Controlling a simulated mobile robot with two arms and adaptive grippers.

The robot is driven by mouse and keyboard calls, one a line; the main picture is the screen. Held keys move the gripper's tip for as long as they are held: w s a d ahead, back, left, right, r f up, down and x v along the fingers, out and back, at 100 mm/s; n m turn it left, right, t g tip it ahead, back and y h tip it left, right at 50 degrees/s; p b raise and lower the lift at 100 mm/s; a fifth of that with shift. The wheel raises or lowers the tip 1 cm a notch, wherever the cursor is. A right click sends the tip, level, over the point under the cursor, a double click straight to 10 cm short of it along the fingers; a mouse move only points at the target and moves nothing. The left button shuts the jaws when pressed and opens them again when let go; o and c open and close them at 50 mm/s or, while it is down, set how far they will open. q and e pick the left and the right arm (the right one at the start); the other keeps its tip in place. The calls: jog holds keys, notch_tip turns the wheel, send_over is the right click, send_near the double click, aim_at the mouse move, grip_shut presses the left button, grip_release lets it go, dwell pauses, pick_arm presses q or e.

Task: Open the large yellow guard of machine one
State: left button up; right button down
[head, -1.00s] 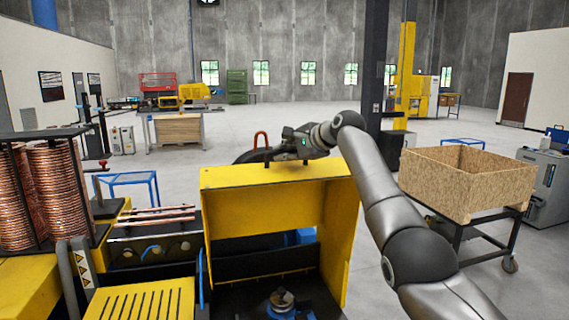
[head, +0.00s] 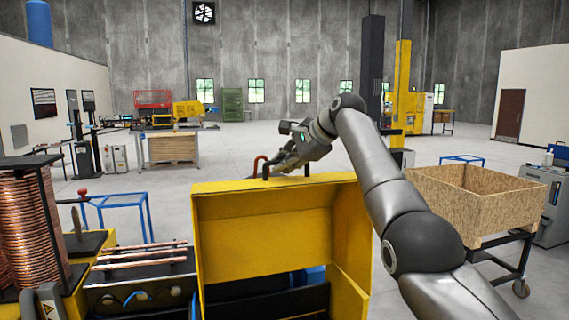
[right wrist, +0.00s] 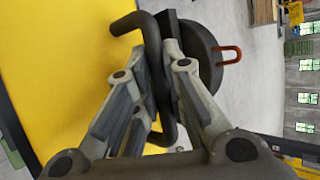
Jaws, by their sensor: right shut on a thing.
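The large yellow guard (head: 262,237) stands raised and tilted in the middle of the head view, its inner face and right side panel towards me. Dark machine parts show below it. Its black bar handle (right wrist: 150,38) is on the guard's far side; only its ends show above the top edge in the head view. My right gripper (head: 285,163) is behind that top edge. In the right wrist view its fingers (right wrist: 160,75) are shut around the handle, with the yellow surface at left. My left gripper is not in view.
Copper tube coils (head: 32,225) stand at left, and copper tubes (head: 143,256) lie beside the guard. A red-orange loop (head: 260,165) stands behind the guard. A wooden crate (head: 470,204) on a cart is at right. Open floor lies beyond.

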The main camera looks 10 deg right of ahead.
jog(key=shift+f, duration=0.2)
jog(key=c, duration=1.8)
grip_release()
jog(key=shift+o, duration=0.2)
jog(key=shift+w, duration=0.1)
jog(key=shift+r, duration=0.1)
jog(key=shift+v, duration=0.9)
jog(key=v, duration=1)
jog(key=shift+d, duration=0.1)
